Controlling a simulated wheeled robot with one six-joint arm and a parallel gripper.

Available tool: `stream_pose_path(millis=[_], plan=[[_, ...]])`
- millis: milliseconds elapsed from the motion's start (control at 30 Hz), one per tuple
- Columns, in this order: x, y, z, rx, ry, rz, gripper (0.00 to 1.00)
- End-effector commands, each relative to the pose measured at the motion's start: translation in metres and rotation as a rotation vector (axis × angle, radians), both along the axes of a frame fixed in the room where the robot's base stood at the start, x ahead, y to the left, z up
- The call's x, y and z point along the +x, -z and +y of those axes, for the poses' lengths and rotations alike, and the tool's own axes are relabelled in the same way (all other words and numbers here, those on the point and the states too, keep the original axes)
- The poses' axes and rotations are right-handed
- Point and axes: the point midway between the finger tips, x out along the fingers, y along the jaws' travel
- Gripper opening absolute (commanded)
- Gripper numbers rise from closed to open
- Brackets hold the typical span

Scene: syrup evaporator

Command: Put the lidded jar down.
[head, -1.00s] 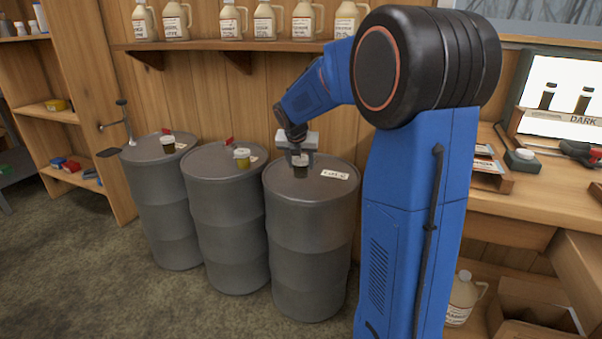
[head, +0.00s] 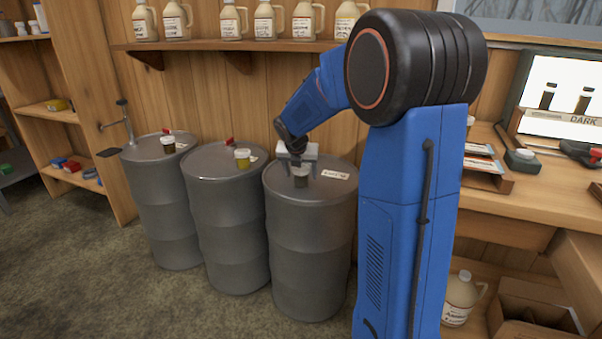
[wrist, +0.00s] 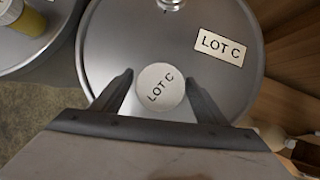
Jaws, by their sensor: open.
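The lidded jar (head: 300,179) stands upright on top of the right-hand grey drum (head: 310,240), near the middle of its lid. Its round pale lid, marked LOT C (wrist: 160,86), shows from above in the wrist view. My gripper (head: 298,166) is just over the jar, pointing down. In the wrist view my gripper (wrist: 161,88) is open, with one dark finger on each side of the jar lid. A LOT C label (wrist: 219,46) lies on the same drum top (wrist: 130,30). The jar's lower body is hidden in the wrist view.
Two more grey drums, the middle one (head: 228,220) and the left one (head: 160,210), each carry a jar. A wall shelf (head: 225,44) with several jugs runs above. A wooden counter (head: 555,205) stands to the right.

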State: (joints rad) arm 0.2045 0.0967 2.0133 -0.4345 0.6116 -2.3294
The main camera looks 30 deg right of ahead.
Motion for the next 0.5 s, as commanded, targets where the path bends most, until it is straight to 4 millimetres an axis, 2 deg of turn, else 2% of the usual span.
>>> stream_pose_path(millis=[167, 267, 500], plan=[[-0.001, -0.006, 0.001, 0.000, 0.000, -0.001, 0.67], [-0.006, -0.017, 0.005, 0.000, 0.000, -0.002, 0.67], [-0.023, -0.056, 0.021, -0.001, -0.001, -0.005, 0.67]])
